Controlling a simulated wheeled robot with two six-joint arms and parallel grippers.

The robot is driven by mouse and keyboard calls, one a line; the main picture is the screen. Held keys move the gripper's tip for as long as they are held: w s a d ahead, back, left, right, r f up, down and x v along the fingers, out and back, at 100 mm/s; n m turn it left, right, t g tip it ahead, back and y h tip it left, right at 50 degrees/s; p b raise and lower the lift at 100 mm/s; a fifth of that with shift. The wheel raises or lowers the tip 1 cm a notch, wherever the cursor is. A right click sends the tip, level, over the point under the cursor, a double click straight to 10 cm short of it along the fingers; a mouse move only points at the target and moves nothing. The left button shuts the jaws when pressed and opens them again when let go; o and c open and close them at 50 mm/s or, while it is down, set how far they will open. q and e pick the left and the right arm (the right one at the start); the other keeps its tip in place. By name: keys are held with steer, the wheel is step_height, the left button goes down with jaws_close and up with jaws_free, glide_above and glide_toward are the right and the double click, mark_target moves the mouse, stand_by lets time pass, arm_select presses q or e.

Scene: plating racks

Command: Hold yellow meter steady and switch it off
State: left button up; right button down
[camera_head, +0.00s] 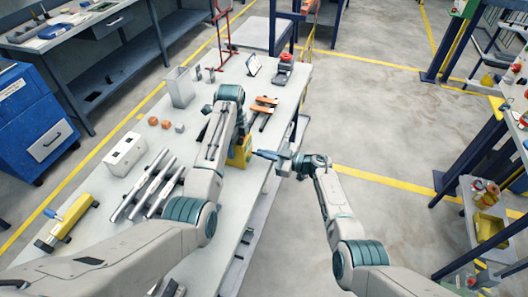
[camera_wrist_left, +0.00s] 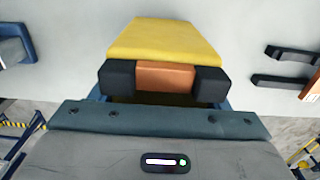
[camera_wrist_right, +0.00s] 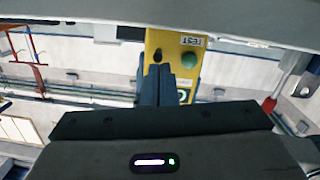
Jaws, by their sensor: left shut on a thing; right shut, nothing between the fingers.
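The yellow meter (camera_head: 240,154) stands on the bench near its right edge, partly hidden by my left arm. In the left wrist view its yellow top (camera_wrist_left: 165,40) shows, with an orange-brown part (camera_wrist_left: 165,76) between the black fingers of my left gripper (camera_wrist_left: 164,82), which is shut on it. In the right wrist view the meter's yellow face (camera_wrist_right: 172,40) carries a black knob (camera_wrist_right: 157,56), a green button (camera_wrist_right: 190,61) and a TEST label (camera_wrist_right: 191,41). My right gripper (camera_wrist_right: 167,88) is shut and empty, its fingertips just before the face below the knob; contact is unclear.
Orange-handled tools (camera_head: 263,110), a white box (camera_head: 124,155), metal rods (camera_head: 150,185) and a yellow device (camera_head: 66,222) lie on the bench (camera_head: 105,205). A grey holder (camera_head: 180,87) stands farther back. Open floor (camera_head: 390,130) lies to the right.

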steer(key=shift+d+f, duration=0.1)
steer(key=shift+f, duration=0.2)
steer(key=shift+s+d, duration=0.1)
steer(key=shift+d, duration=0.2)
steer(key=v, duration=0.9)
steer(key=shift+d+f, duration=0.15)
steer(key=shift+f, duration=0.4)
arm_select(q)
steer(key=o, duration=1.3)
steer(key=shift+o, duration=0.2)
